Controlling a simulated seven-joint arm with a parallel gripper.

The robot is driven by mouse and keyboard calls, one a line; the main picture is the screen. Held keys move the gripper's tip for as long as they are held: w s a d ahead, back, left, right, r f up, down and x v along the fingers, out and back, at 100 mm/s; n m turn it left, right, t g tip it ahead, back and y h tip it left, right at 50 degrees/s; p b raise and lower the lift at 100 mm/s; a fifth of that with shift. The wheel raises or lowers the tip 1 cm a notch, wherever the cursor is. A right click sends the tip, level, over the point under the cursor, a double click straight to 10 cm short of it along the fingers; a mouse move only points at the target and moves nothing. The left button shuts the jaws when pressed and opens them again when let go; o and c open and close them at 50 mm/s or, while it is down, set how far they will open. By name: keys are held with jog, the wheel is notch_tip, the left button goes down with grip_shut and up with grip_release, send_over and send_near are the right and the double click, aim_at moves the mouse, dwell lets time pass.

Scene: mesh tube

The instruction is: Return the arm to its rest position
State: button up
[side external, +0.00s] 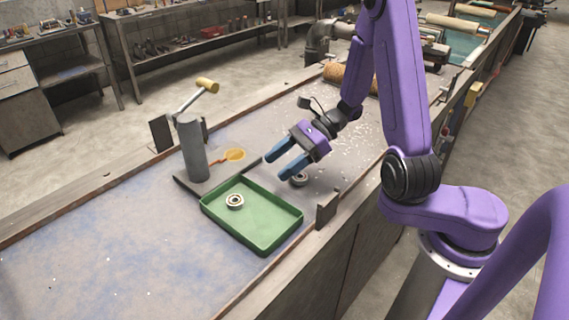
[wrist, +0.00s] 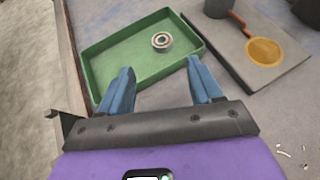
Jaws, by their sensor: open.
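My gripper (side external: 274,166) is purple with two blue fingers. It is open and empty, above the bench to the right of and behind the green tray in the side view. In the wrist view my gripper (wrist: 160,68) has its fingers apart, with nothing between them, toward the tray's near edge. The arm is bent, not folded in.
A metal bearing (side external: 235,201) lies in the green tray (side external: 284,233). Another bearing (side external: 299,180) lies on the bench below my gripper. A grey post (side external: 193,148) with a yellow-handled lever stands left, beside a yellow disc (side external: 235,154). The bench's left front is clear.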

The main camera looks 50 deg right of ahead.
jog(key=shift+s+a+r+n+g, duration=0.15)
jog(key=shift+a+n+g, duration=0.25)
jog(key=shift+n, duration=0.2)
jog(key=s+r+n+g+h, duration=0.1)
jog(key=s+n+g+h, duration=0.1)
jog(key=s+n, duration=0.2)
jog(key=s+a+r+n+g+h, duration=0.1)
jog(key=s+n+g+h, duration=0.2)
jog(key=n, duration=0.8)
jog(key=s+r+n+g+h, duration=0.2)
jog(key=s+n+h, duration=0.1)
jog(key=s+n, duration=0.2)
jog(key=shift+s+a+n, duration=0.1)
jog(key=shift+a+n, duration=0.25)
jog(key=shift+n, duration=0.85)
jog(key=s+d+r+n+t+h, duration=0.2)
jog(key=s+d+n+t+h, duration=0.1)
jog(key=s+n, duration=0.7)
jog(key=shift+s+d+n, duration=0.2)
jog(key=shift+d+n, duration=0.25)
jog(key=shift+n, duration=0.25)
